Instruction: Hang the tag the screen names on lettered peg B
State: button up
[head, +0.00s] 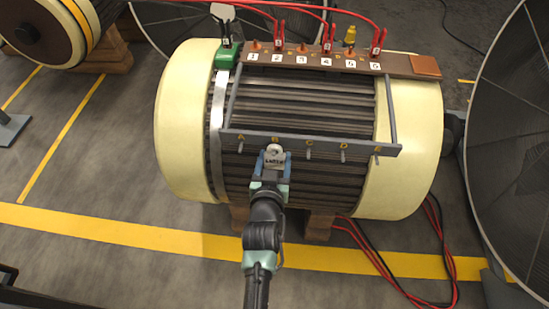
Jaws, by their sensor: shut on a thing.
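My gripper (273,167) is shut on a white tag (274,153) with small dark lettering, too small to read for certain. The tag is upright in front of the grey peg rail (225,137), just below the letter B. It hides peg B, and I cannot tell whether the peg passes through the tag's hole. Peg A (240,148), peg C (309,155), peg D (343,158) and peg E (378,160) show bare. No readable screen shows.
The rail hangs on two arms in front of a cream-ended rotor (185,125). Above it, a brown board (400,66) carries numbered terminals, red leads (345,15) and a green block (228,55). Red and black cables (375,265) lie on the floor at right.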

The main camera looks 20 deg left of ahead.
jog(key=shift+f, duration=0.1)
jog(key=o, duration=1.1)
jog(key=shift+c, duration=0.2)
jog(key=shift+s, duration=0.1)
jog(key=s+d+p, duration=0.2)
jog(key=s, duration=0.7)
jog(key=shift+s+d+p, duration=0.25)
jog(key=shift+d+p, duration=0.1)
jog(key=shift+d, duration=0.05)
dwell(0.4)
